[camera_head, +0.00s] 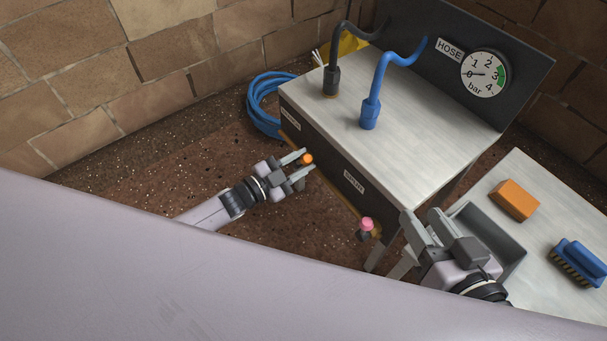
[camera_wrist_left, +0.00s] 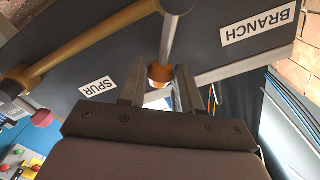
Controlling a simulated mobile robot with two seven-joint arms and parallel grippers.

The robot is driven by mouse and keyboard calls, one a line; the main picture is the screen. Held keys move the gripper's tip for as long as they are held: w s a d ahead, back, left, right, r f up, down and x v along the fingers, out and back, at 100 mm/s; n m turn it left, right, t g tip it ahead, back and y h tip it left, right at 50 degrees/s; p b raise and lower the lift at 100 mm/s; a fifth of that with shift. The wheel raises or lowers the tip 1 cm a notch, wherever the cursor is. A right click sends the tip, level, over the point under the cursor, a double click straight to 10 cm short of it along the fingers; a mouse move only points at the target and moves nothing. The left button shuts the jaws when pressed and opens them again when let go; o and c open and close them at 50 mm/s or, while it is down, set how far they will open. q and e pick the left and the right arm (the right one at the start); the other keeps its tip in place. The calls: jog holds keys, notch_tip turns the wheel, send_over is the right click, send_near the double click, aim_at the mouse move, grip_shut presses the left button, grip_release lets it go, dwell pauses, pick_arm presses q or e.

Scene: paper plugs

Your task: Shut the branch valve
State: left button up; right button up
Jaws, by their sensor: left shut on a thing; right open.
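The branch valve's lever is a thin metal rod with an orange knob (camera_head: 306,159) at its end, on the dark front of the bench. The knob shows in the left wrist view (camera_wrist_left: 159,75), near the BRANCH label (camera_wrist_left: 260,23). My left gripper (camera_head: 300,167) is shut on this orange knob, with a finger on either side. In the left wrist view the lever rises from the knob to a brass-coloured pipe (camera_wrist_left: 95,35). My right gripper (camera_head: 422,218) is open and empty, near the bench's right front corner. The bench's front face is partly hidden.
A pink-red knob (camera_head: 366,224) hangs near the SPUR label (camera_head: 353,181). On the bench (camera_head: 400,150) stand blue (camera_head: 370,113) and dark (camera_head: 331,82) hose fittings, with a gauge (camera_head: 484,74) behind. A side table holds an orange block (camera_head: 514,200) and blue brush (camera_head: 578,262).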

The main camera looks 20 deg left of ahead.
pick_arm(q)
jog(key=shift+w+a+r+n, duration=0.2)
jog(key=shift+a+n, duration=0.2)
jog(key=shift+n, duration=0.3)
jog(key=shift+w+a+r+n, duration=0.15)
jog(key=shift+w+a+n, duration=0.2)
jog(key=shift+n, duration=0.45)
jog(key=shift+w+a+r+n, duration=0.1)
jog(key=shift+w+a+n, duration=0.2)
jog(key=shift+n, duration=0.5)
jog(key=shift+a, duration=0.15)
jog(key=shift+w+a+n+b, duration=0.3)
jog(key=shift+w+a+n, duration=0.15)
jog(key=shift+n, duration=0.65)
jog(key=o, duration=0.8)
jog(key=shift+r, duration=0.1)
jog(key=shift+s, duration=0.1)
